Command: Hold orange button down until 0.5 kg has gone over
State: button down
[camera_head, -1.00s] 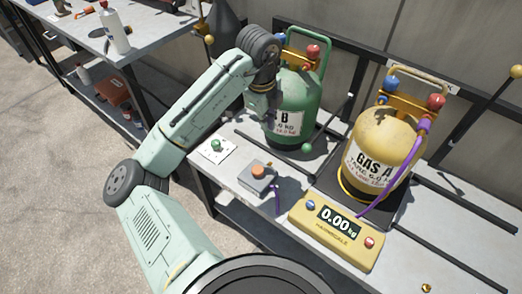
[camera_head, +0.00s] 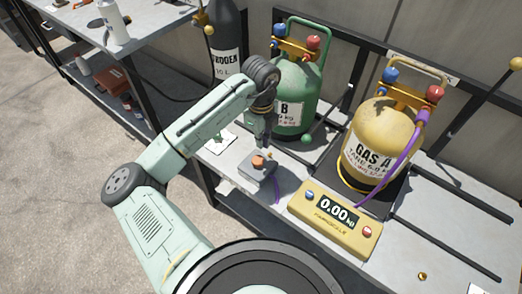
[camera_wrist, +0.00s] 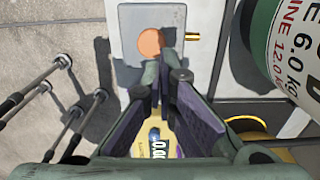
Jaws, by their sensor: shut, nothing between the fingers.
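The orange button (camera_head: 258,162) sits on a small grey box (camera_head: 254,175) on the bench; both also show in the wrist view, the button (camera_wrist: 151,42) uncovered on its box (camera_wrist: 128,18). My gripper (camera_head: 266,148) is shut and empty, pointing down just above and beside the button; in the wrist view its fingertips (camera_wrist: 166,62) lie just below the button. Contact cannot be told. The yellow scale (camera_head: 333,226) reads 0.00 kg. The yellow GAS A cylinder (camera_head: 378,140) stands on the scale platform with a purple hose (camera_head: 405,155). The green B cylinder (camera_head: 294,95) stands behind my gripper.
A dark cylinder (camera_head: 228,45) stands behind my arm at the left. A white plate with a green knob (camera_head: 219,140) lies left of the button box. A side table (camera_head: 140,15) is at the upper left.

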aim_at(261, 158)
notch_tip(261, 158, down, 6)
jog(key=shift+f+p, duration=0.1)
jog(key=shift+p, duration=0.4)
jog(key=shift+f+b, duration=0.55)
jog(key=shift+f, duration=0.3)
dwell(6.4)
